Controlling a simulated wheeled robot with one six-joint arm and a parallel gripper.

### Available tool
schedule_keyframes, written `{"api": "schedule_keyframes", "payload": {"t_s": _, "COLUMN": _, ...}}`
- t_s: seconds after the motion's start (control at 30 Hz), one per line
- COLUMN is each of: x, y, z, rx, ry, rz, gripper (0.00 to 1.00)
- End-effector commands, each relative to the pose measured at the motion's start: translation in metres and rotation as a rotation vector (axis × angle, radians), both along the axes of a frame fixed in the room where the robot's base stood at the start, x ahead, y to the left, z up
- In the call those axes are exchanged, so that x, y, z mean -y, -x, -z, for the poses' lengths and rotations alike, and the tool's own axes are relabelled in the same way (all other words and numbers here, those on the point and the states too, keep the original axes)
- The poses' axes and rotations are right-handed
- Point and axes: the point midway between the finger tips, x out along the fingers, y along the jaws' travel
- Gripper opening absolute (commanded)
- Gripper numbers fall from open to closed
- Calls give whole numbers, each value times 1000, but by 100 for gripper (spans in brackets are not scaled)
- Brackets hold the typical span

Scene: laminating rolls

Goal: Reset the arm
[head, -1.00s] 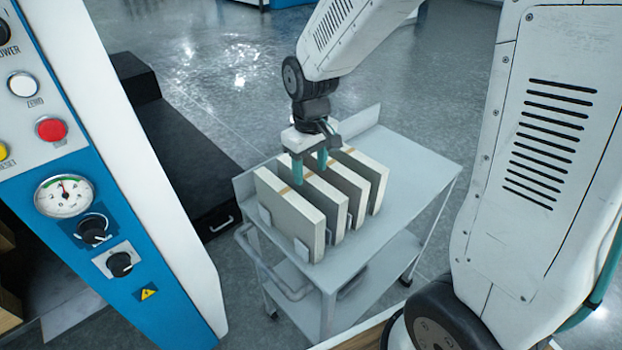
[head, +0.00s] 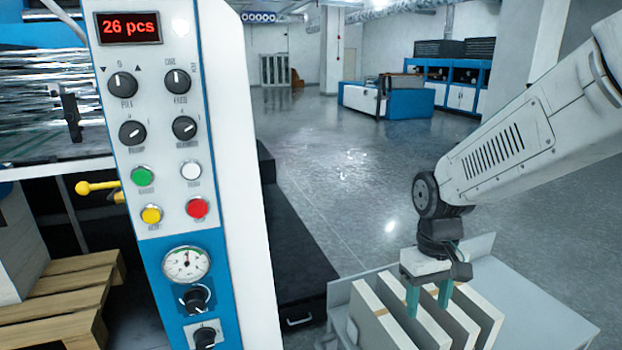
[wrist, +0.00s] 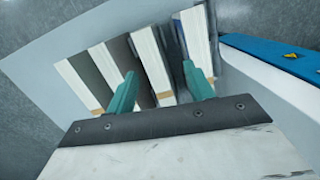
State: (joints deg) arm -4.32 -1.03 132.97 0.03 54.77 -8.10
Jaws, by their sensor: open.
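My gripper (head: 428,298) has two green fingers and is at the lower right of the head view, over a row of upright cream and grey slabs (head: 376,318) on a grey cart (head: 545,315). In the wrist view my gripper (wrist: 160,90) is open, its fingers apart, with the slabs (wrist: 150,62) beyond and between them. A slab shows in the gap between the fingers. I cannot tell whether the fingers touch it. The arm reaches in from the right of the head view.
A machine panel (head: 170,75) with knobs, coloured buttons, a gauge and a "26 pcs" display stands at left. A wooden pallet (head: 75,300) is at lower left. A black low box (head: 297,260) lies beside the panel. The floor (head: 340,180) behind is open, with a blue and white machine (head: 385,98) farther back.

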Motion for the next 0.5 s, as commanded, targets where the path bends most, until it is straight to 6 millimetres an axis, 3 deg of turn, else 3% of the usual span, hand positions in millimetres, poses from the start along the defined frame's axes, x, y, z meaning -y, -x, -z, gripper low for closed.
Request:
{"api": "schedule_keyframes", "payload": {"t_s": 0.3, "x": 16, "y": 100, "z": -66, "rx": 31, "ry": 11, "rz": 140, "gripper": 53}}
{"api": "schedule_keyframes", "payload": {"t_s": 0.5, "x": 23, "y": 151, "z": -90, "rx": 112, "ry": 6, "rz": 200, "gripper": 53}}
